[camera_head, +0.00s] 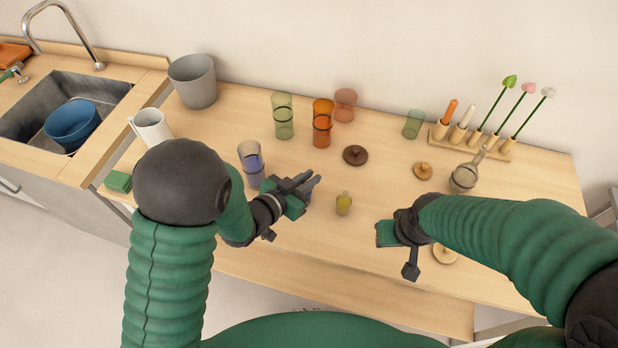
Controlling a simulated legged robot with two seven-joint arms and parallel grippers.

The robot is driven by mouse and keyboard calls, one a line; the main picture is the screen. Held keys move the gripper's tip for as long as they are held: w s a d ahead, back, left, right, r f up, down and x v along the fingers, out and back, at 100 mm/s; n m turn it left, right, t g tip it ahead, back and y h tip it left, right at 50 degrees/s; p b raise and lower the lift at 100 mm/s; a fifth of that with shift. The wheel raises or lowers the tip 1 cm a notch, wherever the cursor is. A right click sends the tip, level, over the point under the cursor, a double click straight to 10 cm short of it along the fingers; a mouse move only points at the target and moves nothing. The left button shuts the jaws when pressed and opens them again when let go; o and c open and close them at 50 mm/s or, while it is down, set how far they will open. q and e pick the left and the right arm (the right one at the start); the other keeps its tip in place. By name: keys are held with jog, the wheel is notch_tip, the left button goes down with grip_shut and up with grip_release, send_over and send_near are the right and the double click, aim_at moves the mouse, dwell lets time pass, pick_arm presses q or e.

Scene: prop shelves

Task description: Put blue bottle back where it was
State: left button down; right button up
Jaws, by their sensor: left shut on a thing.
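My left gripper (312,184) is over the middle of the table, left of a small yellow-green bottle (344,205) and apart from it. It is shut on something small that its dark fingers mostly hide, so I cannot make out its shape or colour. No blue bottle shows clearly. A see-through blue-and-grey glass (251,160) stands upright behind my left gripper. My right gripper (392,246) is low over the front of the table, right of the yellow-green bottle. I cannot tell its opening.
Green (283,115), orange (322,122) and pink glasses (346,104) stand at the back. A brown lid (355,155), a round-bottomed flask (465,176) and a wooden rack (480,142) with flowers are to the right.

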pick_arm(q)
jog(key=c, duration=1.5)
grip_release()
jog(key=shift+o, duration=0.2)
